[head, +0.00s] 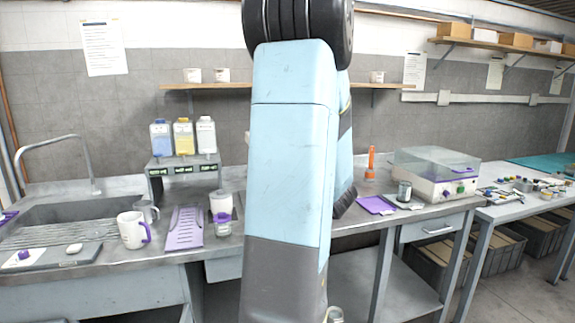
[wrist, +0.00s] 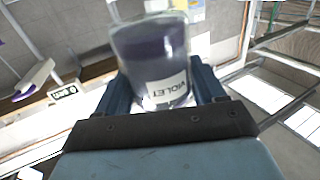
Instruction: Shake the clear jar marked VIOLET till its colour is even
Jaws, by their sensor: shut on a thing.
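The clear jar marked VIOLET (wrist: 148,52) is in the wrist view, between the two blue fingers of my gripper (wrist: 162,88). The gripper is shut on it. Its white label reads VIOLET upside down in that picture. The contents look dark grey-violet over most of the body, with a paler, greyer band at the far end. Blur keeps me from telling how even the colour is. In the head view my blue arm fills the middle, and I cannot make out the gripper there.
On the bench stand a white mug (head: 132,230), a purple ribbed tray (head: 184,228), a small jar (head: 221,228) and a bottle rack (head: 183,168).

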